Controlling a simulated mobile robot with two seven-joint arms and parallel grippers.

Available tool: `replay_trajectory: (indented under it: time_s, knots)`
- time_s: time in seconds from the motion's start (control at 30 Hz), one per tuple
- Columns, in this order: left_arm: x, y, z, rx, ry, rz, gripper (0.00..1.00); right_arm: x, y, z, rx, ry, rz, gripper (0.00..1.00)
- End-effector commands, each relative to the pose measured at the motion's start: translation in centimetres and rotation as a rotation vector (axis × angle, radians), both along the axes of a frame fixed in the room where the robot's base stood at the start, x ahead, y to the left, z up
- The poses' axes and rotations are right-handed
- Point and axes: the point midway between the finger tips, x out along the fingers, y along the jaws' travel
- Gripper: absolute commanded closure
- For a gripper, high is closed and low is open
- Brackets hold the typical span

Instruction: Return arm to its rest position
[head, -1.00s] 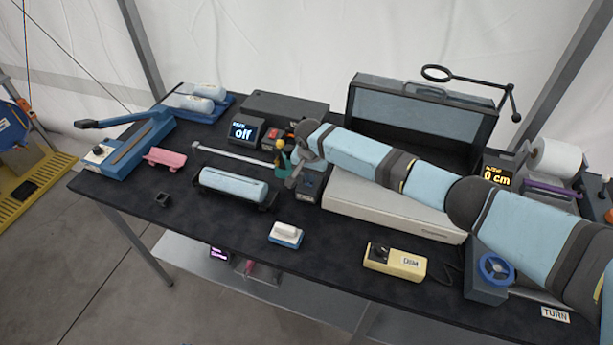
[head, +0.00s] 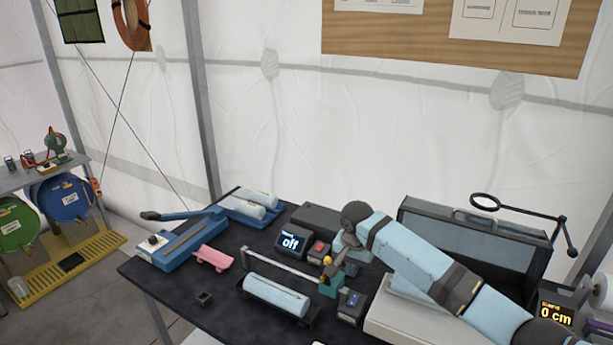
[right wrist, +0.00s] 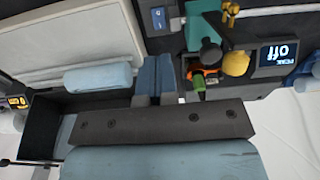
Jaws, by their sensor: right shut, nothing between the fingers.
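My right arm (head: 400,255) comes in from the right and reaches over the table (head: 150,275). Its gripper (head: 338,252) is small and partly hidden by the wrist in the head view, close to a teal block with a yellow knob (head: 331,284). In the right wrist view, its two blue-grey fingers (right wrist: 154,78) lie together, with nothing held between them. My left gripper is in neither view.
A display reading "off" (head: 290,242), a red-button box (head: 318,250) and a small blue-screen device (head: 350,305) stand near the gripper. An open case (head: 475,245) and a pale flat machine (head: 400,318) lie around the forearm. A roller tray (head: 277,296) is in front.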

Motion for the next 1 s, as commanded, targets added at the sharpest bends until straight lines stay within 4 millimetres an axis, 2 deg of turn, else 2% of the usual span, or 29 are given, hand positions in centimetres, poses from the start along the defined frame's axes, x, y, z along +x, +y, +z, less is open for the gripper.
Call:
replay_trajectory:
  time_s: [0.17,0.3,0.47,0.67,0.8,1.0]
  knots:
    - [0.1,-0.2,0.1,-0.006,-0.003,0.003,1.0,-5.2,2.9,-3.8,0.059,0.002,0.158,1.0]
    - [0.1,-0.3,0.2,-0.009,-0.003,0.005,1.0,-11.1,4.8,-6.4,0.123,-0.03,0.318,1.0]
    - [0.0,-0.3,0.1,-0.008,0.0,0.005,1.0,-17.6,5.2,-7.9,0.173,-0.086,0.457,1.0]
    - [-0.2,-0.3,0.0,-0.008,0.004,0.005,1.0,-25.3,3.1,-8.3,0.18,-0.166,0.569,1.0]
    - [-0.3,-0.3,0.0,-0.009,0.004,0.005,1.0,-30.6,0.3,-7.8,0.141,-0.209,0.621,1.0]
    - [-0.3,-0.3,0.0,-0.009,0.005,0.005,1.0,-36.2,-3.6,-6.5,0.058,-0.233,0.669,1.0]
